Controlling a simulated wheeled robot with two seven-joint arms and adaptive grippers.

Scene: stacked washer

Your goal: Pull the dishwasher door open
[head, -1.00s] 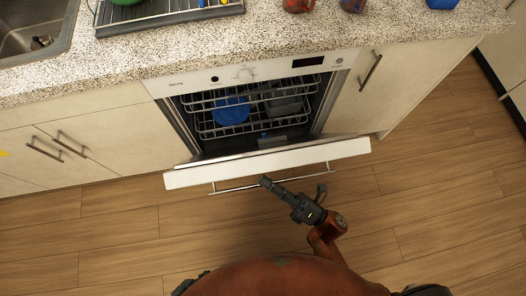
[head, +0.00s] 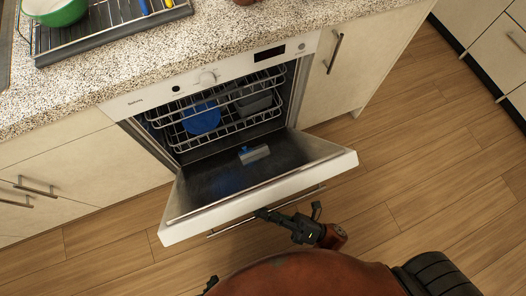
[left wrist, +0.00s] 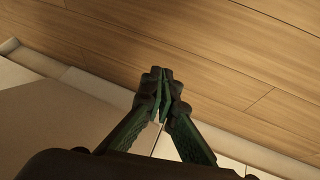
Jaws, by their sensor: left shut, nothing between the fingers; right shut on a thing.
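The white dishwasher (head: 205,78) is under the counter in the head view. Its door (head: 262,200) is hinged down and well open, sloping toward me, and its dark inner face shows. The bar handle (head: 226,228) runs along the outer side of the door, partly hidden behind its edge. My right gripper (head: 263,214) is shut on the handle. My left gripper (left wrist: 163,74) is shut and empty in the left wrist view, its fingertips together, away from the door. In the head view only a small dark part shows at the bottom edge, perhaps of the left arm.
The speckled counter (head: 150,62) above holds a dark drying tray (head: 112,33) and a green bowl (head: 56,10). The wooden floor (head: 420,190) is clear at right.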

